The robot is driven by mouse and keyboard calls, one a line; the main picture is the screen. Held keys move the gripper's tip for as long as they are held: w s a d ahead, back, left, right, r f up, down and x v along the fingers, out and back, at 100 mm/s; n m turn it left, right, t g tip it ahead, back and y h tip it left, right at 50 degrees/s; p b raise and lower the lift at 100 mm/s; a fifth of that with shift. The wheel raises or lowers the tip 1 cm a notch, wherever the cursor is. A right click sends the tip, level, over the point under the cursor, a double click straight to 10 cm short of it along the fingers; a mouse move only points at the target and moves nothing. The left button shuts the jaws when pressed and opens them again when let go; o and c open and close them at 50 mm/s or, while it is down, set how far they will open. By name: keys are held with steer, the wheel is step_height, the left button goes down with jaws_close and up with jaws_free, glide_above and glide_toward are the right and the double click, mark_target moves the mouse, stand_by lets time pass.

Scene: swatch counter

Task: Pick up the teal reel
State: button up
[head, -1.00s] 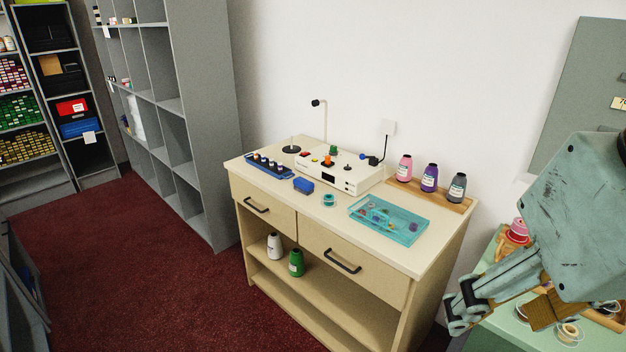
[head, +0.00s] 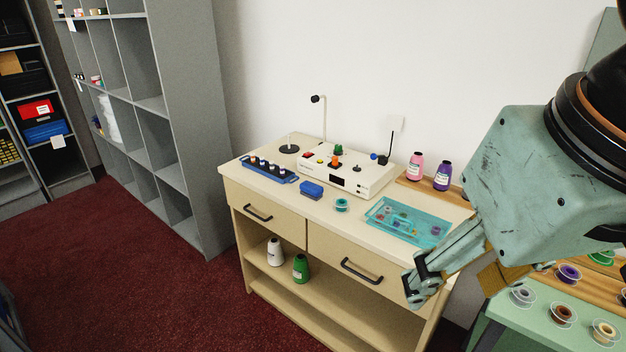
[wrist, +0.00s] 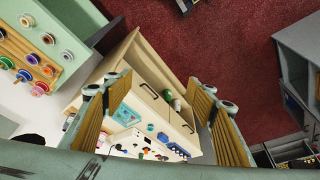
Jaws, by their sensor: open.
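The teal reel (head: 341,205) stands on the cream counter top (head: 375,236), near its front edge, between a blue block and a clear teal tray. In the wrist view the small teal reel (wrist: 151,127) shows between my fingers, some way off. My gripper (head: 414,284) is open and empty, in front of the counter's right part and apart from the reel. In the wrist view my gripper's two fingers (wrist: 155,92) are spread wide with nothing between them.
The clear teal tray (head: 408,222) with small items lies right of the reel. The blue block (head: 312,190) is to its left. A white control box (head: 350,178) stands behind. A green table (head: 545,320) with several reels is at the right.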

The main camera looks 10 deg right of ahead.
steer(key=shift+w+a, duration=0.1)
stand_by(0.5)
steer(key=w+r+n+g+p, duration=0.1)
steer(key=w+r+n+p, duration=0.15)
steer(key=w, duration=0.85)
steer(key=w+r+n+p, duration=0.1)
steer(key=w+n+p, duration=0.2)
steer(key=w, duration=0.8)
steer(key=w+r+n+g+p, duration=0.1)
steer(key=w+n+p, duration=0.15)
steer(key=w, duration=0.95)
steer(key=w+f+n+g+p, duration=0.1)
steer(key=w+f+n+p, duration=0.2)
steer(key=w+f, duration=0.7)
steer(key=w+f+n+g+p, duration=0.1)
steer(key=w+f+n+p, duration=0.2)
steer(key=w+f+n, duration=0.3)
steer(key=shift+w+a+f+p, duration=0.35)
steer(key=shift+w+f, duration=2.25)
steer(key=shift+w, duration=2.3)
steer(key=shift+d+f, duration=0.1)
